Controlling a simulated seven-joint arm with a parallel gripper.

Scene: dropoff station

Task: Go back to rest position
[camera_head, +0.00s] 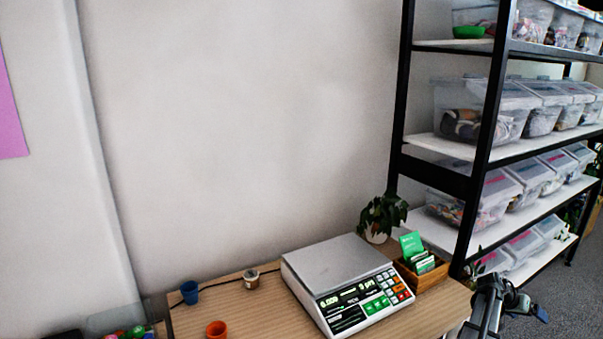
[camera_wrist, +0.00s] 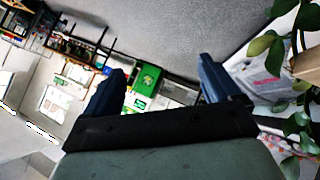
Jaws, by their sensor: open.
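My gripper (camera_wrist: 160,76) shows in the wrist view with its two dark blue fingers spread apart. It is open, and nothing is held between the fingers; only the distant background shows there. In the head view my gripper (camera_head: 535,310) is at the lower right, beside the table's right end and over the grey carpet. It is clear of the things on the table.
A black-framed shelf (camera_head: 481,155) with clear bins stands close behind my gripper.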

